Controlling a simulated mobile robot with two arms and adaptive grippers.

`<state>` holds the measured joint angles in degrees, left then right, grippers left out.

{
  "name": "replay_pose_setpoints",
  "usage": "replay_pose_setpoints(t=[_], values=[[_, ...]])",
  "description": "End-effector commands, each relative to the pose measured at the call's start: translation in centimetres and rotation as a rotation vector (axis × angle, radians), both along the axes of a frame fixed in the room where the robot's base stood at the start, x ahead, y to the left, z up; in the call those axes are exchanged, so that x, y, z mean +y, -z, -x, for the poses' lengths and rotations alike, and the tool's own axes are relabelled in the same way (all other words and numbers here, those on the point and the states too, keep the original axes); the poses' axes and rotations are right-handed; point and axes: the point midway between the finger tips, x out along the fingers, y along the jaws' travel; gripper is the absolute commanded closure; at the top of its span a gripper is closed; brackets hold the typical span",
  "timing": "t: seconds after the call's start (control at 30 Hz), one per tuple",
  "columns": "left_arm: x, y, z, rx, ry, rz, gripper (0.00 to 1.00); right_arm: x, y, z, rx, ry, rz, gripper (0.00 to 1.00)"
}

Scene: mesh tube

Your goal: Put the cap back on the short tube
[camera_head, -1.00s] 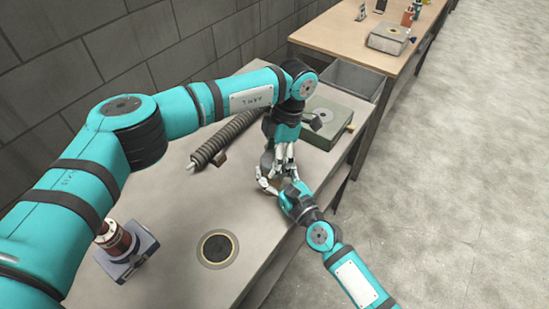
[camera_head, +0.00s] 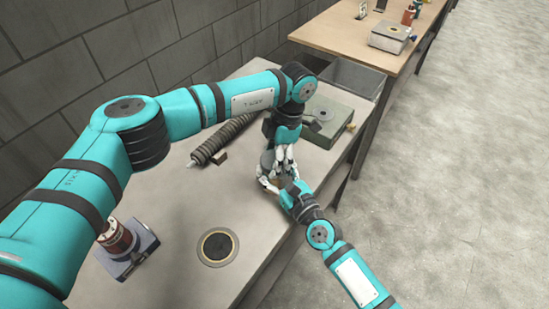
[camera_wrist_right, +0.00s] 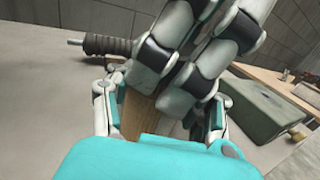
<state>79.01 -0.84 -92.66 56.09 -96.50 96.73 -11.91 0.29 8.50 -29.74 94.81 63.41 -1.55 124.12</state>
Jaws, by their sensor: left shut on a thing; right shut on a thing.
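My left gripper (camera_head: 284,158) points down from above, over the near right part of the bench. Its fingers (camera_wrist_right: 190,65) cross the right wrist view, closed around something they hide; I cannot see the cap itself. My right gripper (camera_head: 272,182) reaches in from the lower right and meets the left one. In the right wrist view my right gripper (camera_wrist_right: 160,112) is shut on a tan-brown piece (camera_wrist_right: 136,112), which looks like the short tube. Its upper end is hidden behind the left fingers, so I cannot tell whether the cap touches it.
A dark ribbed tube (camera_head: 230,135) lies on the grey bench (camera_head: 180,205) beside a small brown block (camera_head: 219,157). A green-grey box (camera_head: 328,122) stands behind the grippers. A round dark disc (camera_head: 217,247) and a blue-grey stand with a red-brown cylinder (camera_head: 117,238) are nearer. The bench's right edge is close.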

Motion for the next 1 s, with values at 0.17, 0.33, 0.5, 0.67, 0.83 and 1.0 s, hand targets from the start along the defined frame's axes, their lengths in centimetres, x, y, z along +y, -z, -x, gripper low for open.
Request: replay_pose_setpoints(t=[0.17,0.33,0.5,0.67,0.83,1.0], values=[[-0.01,0.52,0.02,0.0,0.0,0.0,0.69,0.22,-0.18,0.09,-0.004,-0.004,0.0,1.0],[-0.03,0.53,0.01,0.0,0.0,0.001,0.69,0.24,-0.2,0.09,-0.004,-0.004,0.0,1.0],[-0.04,0.51,0.01,0.0,0.001,0.001,0.69,0.25,-0.21,0.08,-0.004,-0.004,-0.001,1.0],[-0.06,0.5,0.02,-0.001,0.001,0.002,0.38,0.25,-0.22,0.08,-0.005,-0.005,-0.002,1.0],[-0.06,0.39,0.01,-0.001,0.001,0.002,0.33,0.19,-0.18,0.05,-0.003,-0.003,-0.002,1.0],[-0.06,0.33,0.01,0.0,0.001,0.001,0.33,0.12,-0.14,0.03,-0.003,-0.002,-0.002,1.0]])
